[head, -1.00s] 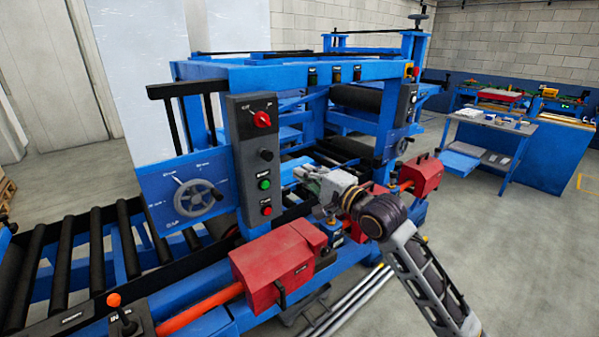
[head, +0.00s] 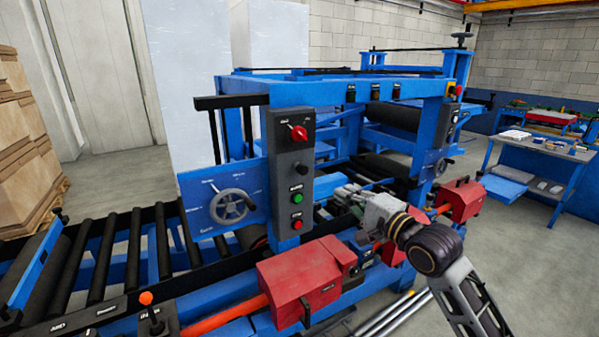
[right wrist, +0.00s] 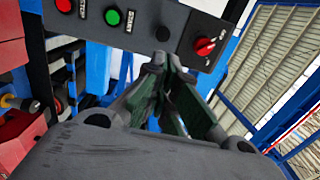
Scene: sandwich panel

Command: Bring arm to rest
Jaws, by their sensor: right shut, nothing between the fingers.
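My right arm comes in from the lower right of the head view. Its gripper (head: 352,198) is in front of the blue machine (head: 340,93), right of the control box. In the right wrist view the fingers (right wrist: 162,62) are together and empty, pointing toward the grey control box (right wrist: 185,30). That box carries a red rotary switch, a green button and a red button; in the head view it stands upright (head: 290,150). I cannot tell whether the fingertips touch anything. My left gripper is not in view.
Red housings (head: 300,285) and (head: 460,200) sit along the machine's front rail near my arm. A handwheel (head: 230,206) and roller conveyor (head: 95,262) are at left. Stacked boxes (head: 25,150) stand far left. A side table (head: 530,155) is at right. Open floor lies at lower right.

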